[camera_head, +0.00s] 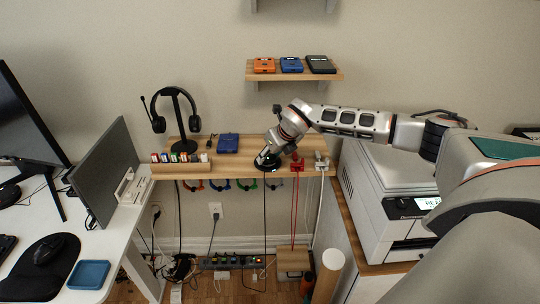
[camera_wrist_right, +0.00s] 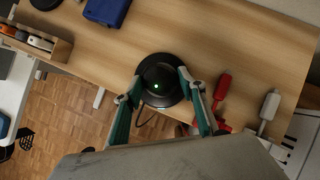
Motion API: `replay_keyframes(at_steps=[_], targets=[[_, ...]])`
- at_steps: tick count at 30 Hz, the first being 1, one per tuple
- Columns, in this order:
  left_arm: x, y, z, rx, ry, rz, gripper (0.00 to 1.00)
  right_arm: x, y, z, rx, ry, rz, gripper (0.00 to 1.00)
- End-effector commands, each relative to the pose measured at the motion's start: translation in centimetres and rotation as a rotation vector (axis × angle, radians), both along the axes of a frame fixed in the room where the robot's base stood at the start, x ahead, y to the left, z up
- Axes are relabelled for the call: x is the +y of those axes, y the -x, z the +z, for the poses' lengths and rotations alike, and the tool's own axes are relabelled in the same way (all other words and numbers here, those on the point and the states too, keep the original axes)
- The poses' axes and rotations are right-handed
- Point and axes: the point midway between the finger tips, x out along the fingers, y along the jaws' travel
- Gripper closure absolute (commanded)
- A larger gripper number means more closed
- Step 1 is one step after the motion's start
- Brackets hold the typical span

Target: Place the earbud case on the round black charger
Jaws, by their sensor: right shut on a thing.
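The earbud case (camera_wrist_right: 158,76) is a dark rounded piece with a small green light. In the right wrist view it sits between the two fingers of my right gripper (camera_wrist_right: 162,82), which is shut on it. The round black charger (camera_wrist_right: 164,103) shows as a dark rim around and under the case; most of it is hidden. I cannot tell whether the case rests on it. In the head view my right gripper (camera_head: 267,156) is low over the charger (camera_head: 268,166) at the front of the wooden shelf. My left gripper is not in view.
Red (camera_wrist_right: 222,87) and white (camera_wrist_right: 268,108) plug-like items lie right of the charger. A printer (camera_head: 385,195) stands at the right.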

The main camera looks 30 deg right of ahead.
Motion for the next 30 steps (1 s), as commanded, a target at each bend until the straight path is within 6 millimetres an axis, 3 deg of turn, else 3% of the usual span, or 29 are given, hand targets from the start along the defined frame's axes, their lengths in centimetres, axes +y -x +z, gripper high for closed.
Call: replay_keyframes(at_steps=[4,5,6,20,30], targets=[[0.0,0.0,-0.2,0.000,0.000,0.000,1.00,0.0,0.0,-0.2,0.000,0.000,0.000,0.81],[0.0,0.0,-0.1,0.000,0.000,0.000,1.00,0.0,0.0,-0.1,0.000,0.000,0.000,0.52],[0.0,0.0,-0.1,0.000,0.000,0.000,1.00,0.0,0.0,-0.1,0.000,0.000,0.000,0.43],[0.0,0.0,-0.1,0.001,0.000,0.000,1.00,-0.1,0.3,0.6,-0.002,0.001,0.001,0.43],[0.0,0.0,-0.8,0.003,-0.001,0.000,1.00,-0.1,3.7,5.9,-0.003,0.001,0.000,0.43]])
